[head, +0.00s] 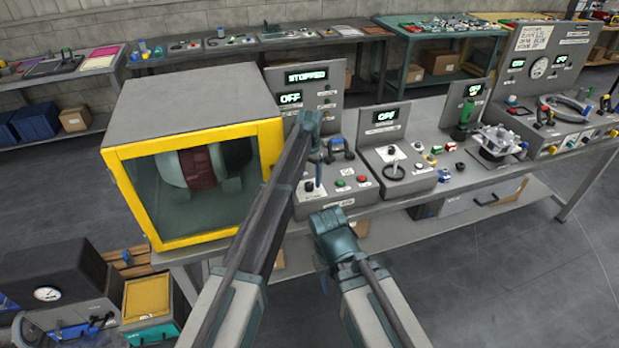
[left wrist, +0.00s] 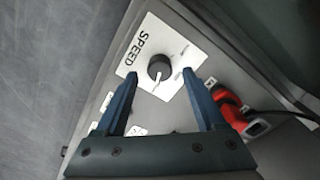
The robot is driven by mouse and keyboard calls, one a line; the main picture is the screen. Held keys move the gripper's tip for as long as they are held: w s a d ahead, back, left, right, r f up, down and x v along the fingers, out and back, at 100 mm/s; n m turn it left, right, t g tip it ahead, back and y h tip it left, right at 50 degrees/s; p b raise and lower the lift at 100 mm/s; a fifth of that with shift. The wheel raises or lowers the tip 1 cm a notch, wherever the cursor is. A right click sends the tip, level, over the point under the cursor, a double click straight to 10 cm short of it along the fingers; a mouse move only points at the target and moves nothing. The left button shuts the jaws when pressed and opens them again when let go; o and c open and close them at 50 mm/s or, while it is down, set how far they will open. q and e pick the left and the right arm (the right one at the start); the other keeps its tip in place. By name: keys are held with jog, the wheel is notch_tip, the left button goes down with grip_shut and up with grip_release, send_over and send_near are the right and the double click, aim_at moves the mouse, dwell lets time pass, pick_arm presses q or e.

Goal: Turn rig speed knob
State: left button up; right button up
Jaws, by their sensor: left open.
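The black speed knob (left wrist: 159,68) with a white pointer line sits on a white plate marked SPEED in the left wrist view. My left gripper (left wrist: 159,76) is open, with one blue finger on each side of the knob. Whether either finger touches it I cannot tell. The display panel (head: 328,82) behind reads STOPPED and OFF.
A yellow-framed guard box (head: 185,100) stands left of the console. A red clip (left wrist: 232,108) with a black cable lies near the right finger. A red button (head: 362,179) and a second console (head: 399,172) are to the right.

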aim_at(310, 184)
pick_arm(q)
notch_tip(310, 184, up, 12)
jog(key=p, duration=1.1)
jog(key=s+a+f+n+b, duration=0.1)
jog(key=s+a, duration=0.2)
jog(key=s, duration=1.7)
jog(key=s+a+n+y, duration=0.1)
jog(key=s+a, duration=0.2)
jog(key=s, duration=1.6)
jog(key=shift+s+f+n+b, duration=0.4)
